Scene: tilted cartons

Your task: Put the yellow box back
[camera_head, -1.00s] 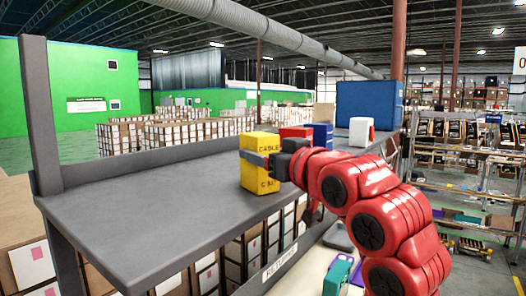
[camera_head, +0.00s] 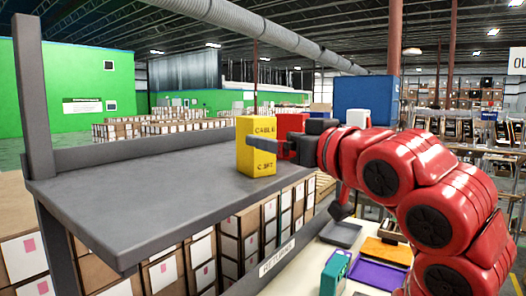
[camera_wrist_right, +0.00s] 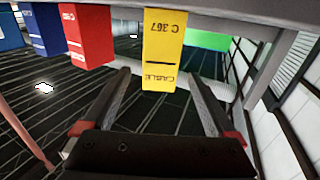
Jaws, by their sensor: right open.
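The yellow box (camera_head: 258,168) stands upright on the grey shelf (camera_head: 150,195), near its right part, with dark lettering on its front. It also shows in the right wrist view (camera_wrist_right: 164,42), upside down. My right gripper (camera_head: 256,145) comes in from the right. One finger lies across the box's front face in the head view. In the wrist view the open fingers (camera_wrist_right: 160,78) are apart, with the box between and just beyond the tips. I cannot tell whether they touch it. My left gripper is not in view.
A red box (camera_head: 291,123) stands just behind the yellow one, with a blue box (camera_wrist_right: 47,30) beside it in the wrist view. A large blue bin (camera_head: 366,93) is farther back. The shelf's left part is clear. Below right, a table holds a green item (camera_head: 335,272) and a purple tray (camera_head: 378,273).

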